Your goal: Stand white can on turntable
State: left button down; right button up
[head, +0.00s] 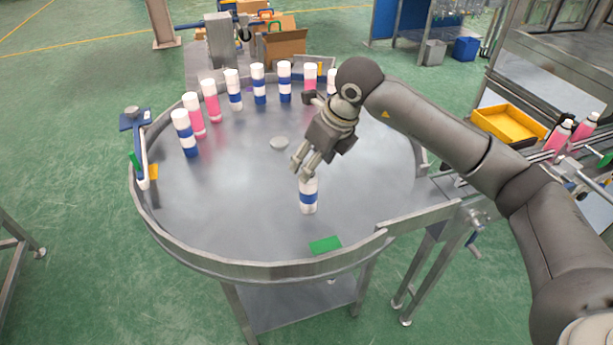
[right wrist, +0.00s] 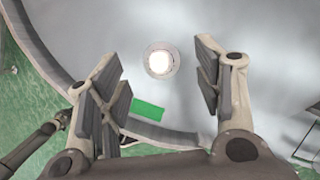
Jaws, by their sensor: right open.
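A white can with a blue band (head: 308,197) stands upright on the grey metal turntable (head: 235,205), front right of its centre. My right gripper (head: 301,172) is just above and behind the can's top, fingers pointing down, open and empty. In the right wrist view the can's round white top (right wrist: 159,62) lies between the two spread fingers of the gripper (right wrist: 163,82), seen from above, and no finger touches it. My left gripper does not show in the head view.
Several pink-and-white and blue-and-white cans (head: 210,100) line the turntable's back and left rim. A yellow tray (head: 508,123) stands at right. The turntable's front left is clear.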

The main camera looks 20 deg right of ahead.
jog(key=b+v, duration=0.1)
jog(key=v, duration=0.4)
jog(key=shift+r, duration=0.2)
